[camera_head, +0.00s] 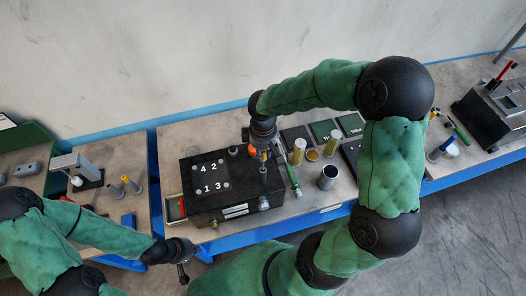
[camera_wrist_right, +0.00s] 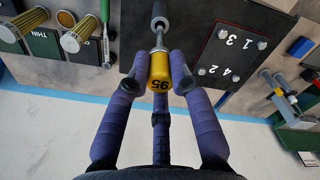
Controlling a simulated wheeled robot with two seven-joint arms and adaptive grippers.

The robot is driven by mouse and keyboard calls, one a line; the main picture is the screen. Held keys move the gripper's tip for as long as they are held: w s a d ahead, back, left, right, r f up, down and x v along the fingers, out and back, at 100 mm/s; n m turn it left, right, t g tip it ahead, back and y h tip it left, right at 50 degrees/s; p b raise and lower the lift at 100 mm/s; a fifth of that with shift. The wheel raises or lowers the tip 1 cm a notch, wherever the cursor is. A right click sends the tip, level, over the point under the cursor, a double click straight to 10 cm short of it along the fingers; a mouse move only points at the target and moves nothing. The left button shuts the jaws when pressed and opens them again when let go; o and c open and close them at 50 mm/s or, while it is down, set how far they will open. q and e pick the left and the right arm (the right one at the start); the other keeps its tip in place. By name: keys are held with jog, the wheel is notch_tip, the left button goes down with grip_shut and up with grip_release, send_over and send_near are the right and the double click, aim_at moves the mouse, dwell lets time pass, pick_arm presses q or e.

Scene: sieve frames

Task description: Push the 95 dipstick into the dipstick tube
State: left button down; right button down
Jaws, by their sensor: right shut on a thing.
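The 95 dipstick has a yellow grip (camera_wrist_right: 160,70) marked 95, seen in the right wrist view. My right gripper (camera_wrist_right: 156,86) is shut on this grip, its purple fingers around it.
A left table (camera_head: 100,205) holds small upright posts. The bench's front edge is blue.

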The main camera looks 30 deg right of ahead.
aim_at(263, 171)
jog(key=shift+f+b, duration=3.5)
jog(key=shift+f, duration=0.7)
dwell(0.8)
jog(key=c, duration=1)
grip_release()
jog(key=shift+r, duration=0.1)
notch_tip(263, 171, up, 12)
jog(key=shift+f, duration=0.1)
